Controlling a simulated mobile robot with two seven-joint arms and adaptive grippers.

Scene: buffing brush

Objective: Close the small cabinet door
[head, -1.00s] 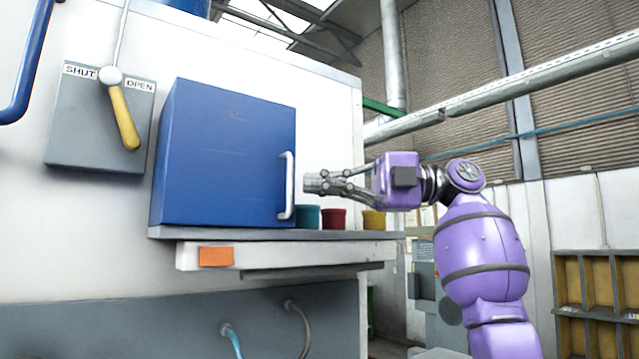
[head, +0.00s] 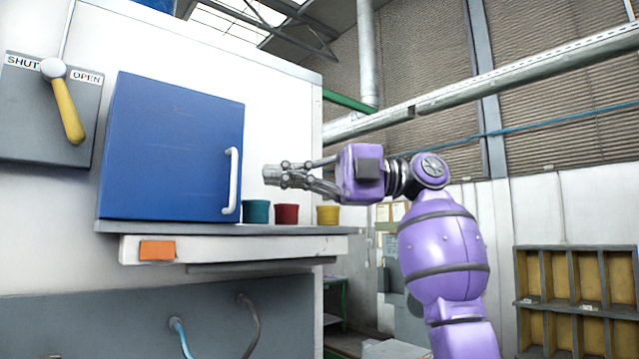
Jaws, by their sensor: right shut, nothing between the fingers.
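The small blue cabinet (head: 170,150) stands on a grey shelf at the left of the head view. Its blue door faces me and looks flush with the body, with no gap that I can see. A white upright handle (head: 232,181) sits at the door's right edge. My right gripper (head: 268,175) is shut and empty, just right of the handle. It points left and a small space shows between it and the handle. My left gripper is not in view.
A teal cup (head: 256,211), a red cup (head: 286,214) and a yellow cup (head: 328,215) stand on the shelf (head: 300,230) below my right gripper. A yellow lever (head: 68,112) on a SHUT/OPEN plate is left of the cabinet. Wooden pigeonholes (head: 578,290) stand at far right.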

